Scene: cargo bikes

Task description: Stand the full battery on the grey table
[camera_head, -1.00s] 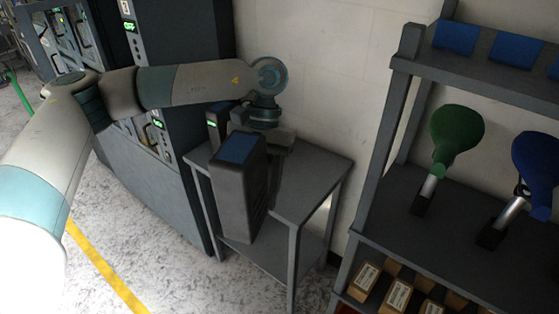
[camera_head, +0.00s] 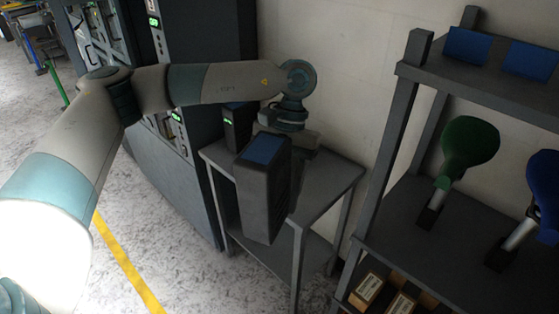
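My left arm reaches in from the left. Its gripper (camera_head: 296,148) is at the far side of a tall dark grey battery (camera_head: 264,198) with a blue top. The gripper appears shut on this battery, though the fingertips are mostly hidden. The battery is roughly upright and overlaps the front left part of the grey table (camera_head: 332,184) in the picture. I see no clear contact between its base and the tabletop. A second dark unit with a green display (camera_head: 236,126) shows behind it, at the table's back left. No charge reading is visible on the held battery. My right gripper is out of view.
A dark cabinet (camera_head: 205,60) with green displays stands left of the table. A shelf rack (camera_head: 395,150) at the right holds green (camera_head: 469,145) and blue tools and small boxes. The table's right part is bare.

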